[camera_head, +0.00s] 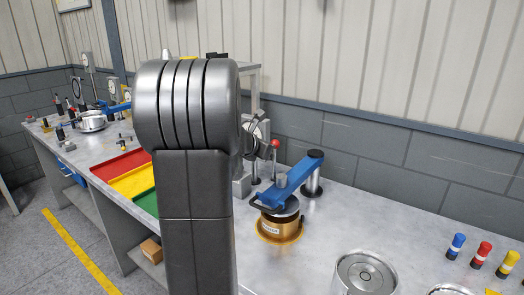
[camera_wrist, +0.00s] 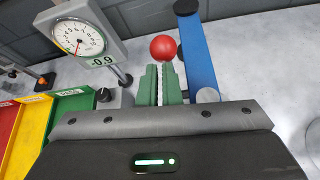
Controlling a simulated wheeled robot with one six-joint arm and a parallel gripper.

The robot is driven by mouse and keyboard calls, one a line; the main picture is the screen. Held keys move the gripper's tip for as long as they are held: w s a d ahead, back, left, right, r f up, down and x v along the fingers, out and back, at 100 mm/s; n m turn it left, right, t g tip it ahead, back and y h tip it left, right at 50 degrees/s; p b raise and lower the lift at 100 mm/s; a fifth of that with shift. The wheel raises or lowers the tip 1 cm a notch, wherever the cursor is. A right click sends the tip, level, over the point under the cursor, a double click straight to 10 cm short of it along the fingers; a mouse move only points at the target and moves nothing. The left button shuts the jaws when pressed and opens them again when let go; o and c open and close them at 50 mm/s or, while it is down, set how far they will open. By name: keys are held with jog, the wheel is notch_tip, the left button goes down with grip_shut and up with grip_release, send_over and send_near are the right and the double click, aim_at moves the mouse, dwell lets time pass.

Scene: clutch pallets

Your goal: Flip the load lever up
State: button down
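The load lever's red ball knob (camera_head: 275,143) shows just right of my gripper in the head view, on a thin stem. In the wrist view the red knob (camera_wrist: 163,47) sits just beyond the tips of my green fingers. My gripper (camera_wrist: 160,70) has its two fingers close together with a narrow gap; I cannot tell whether the lever's stem is between them. A blue arm (camera_head: 286,186) reaches from a post over a gold cylinder (camera_head: 280,227); the blue arm (camera_wrist: 197,55) runs right of my fingers in the wrist view. My arm hides much of the bench.
A dial gauge (camera_wrist: 78,38) reading -0.9 stands left of my fingers. Red (camera_head: 119,165), yellow (camera_head: 135,182) and green trays lie on the left. A round metal part (camera_head: 365,274) and several coloured pegs are at the right. The wall stands behind the bench.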

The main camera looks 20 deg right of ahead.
jog(key=shift+w+d+r, duration=0.1)
jog(key=shift+d+r, duration=0.3)
jog(key=shift+r, duration=0.5)
notch_tip(320, 180, up, 8)
jog(key=s+a+p, duration=0.2)
jog(key=p, duration=0.3)
jog(key=shift+a, duration=0.2)
